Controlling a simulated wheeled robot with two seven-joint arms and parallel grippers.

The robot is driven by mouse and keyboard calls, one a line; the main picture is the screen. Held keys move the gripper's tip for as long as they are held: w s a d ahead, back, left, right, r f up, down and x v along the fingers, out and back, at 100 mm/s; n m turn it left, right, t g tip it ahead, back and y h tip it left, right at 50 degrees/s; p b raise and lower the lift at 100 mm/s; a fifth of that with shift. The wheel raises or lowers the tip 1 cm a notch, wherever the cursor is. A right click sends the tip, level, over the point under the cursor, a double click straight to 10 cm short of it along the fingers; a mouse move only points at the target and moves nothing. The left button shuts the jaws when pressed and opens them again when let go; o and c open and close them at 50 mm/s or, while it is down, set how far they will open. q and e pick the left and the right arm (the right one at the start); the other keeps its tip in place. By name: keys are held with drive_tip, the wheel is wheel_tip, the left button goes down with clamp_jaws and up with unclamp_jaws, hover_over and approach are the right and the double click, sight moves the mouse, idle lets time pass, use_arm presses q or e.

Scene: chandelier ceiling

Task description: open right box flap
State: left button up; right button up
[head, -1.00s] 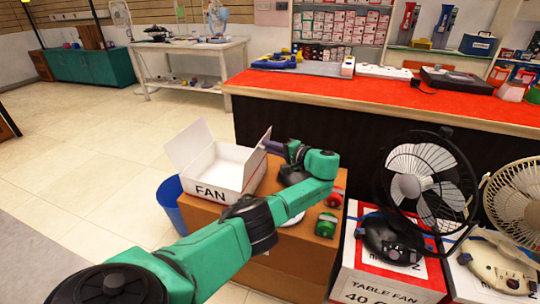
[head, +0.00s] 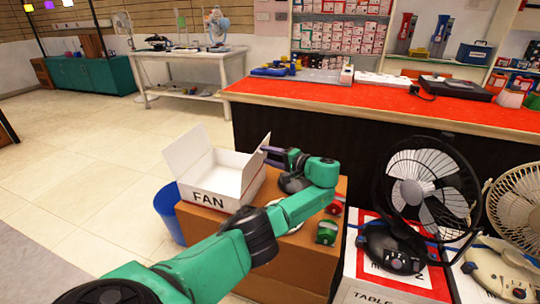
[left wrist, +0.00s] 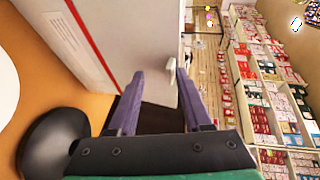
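The open white box (head: 212,196), marked FAN, stands on a brown carton. Its left flap (head: 188,152) stands up and leans outward. Its right flap (head: 256,164) stands up, tilted a little outward. My left gripper (head: 267,154) is at the outer side of the right flap, close to its upper edge. In the left wrist view, its two purple fingers (left wrist: 159,74) are spread with a gap, and a white panel (left wrist: 135,30) lies just beyond them. I cannot tell whether they touch it. My right gripper is not in view.
The brown carton (head: 283,268) also bears a green and a red item (head: 326,232) at its right. A blue bin (head: 168,212) stands to its left. Table fans (head: 420,190) on boxes stand at right. The red counter (head: 380,97) runs behind. Floor at left is clear.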

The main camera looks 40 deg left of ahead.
use_arm(q)
drive_tip(key=shift+w+d, duration=0.15)
drive_tip(key=shift+w, duration=0.05)
idle(0.5)
drive_tip(key=s+d+r, duration=0.1)
drive_tip(key=d+r, duration=0.1)
drive_tip(key=d, duration=1.2)
drive_tip(key=shift+d+r+p, duration=0.15)
drive_tip(key=shift+r+p, duration=0.2)
drive_tip(key=shift+r, duration=0.05)
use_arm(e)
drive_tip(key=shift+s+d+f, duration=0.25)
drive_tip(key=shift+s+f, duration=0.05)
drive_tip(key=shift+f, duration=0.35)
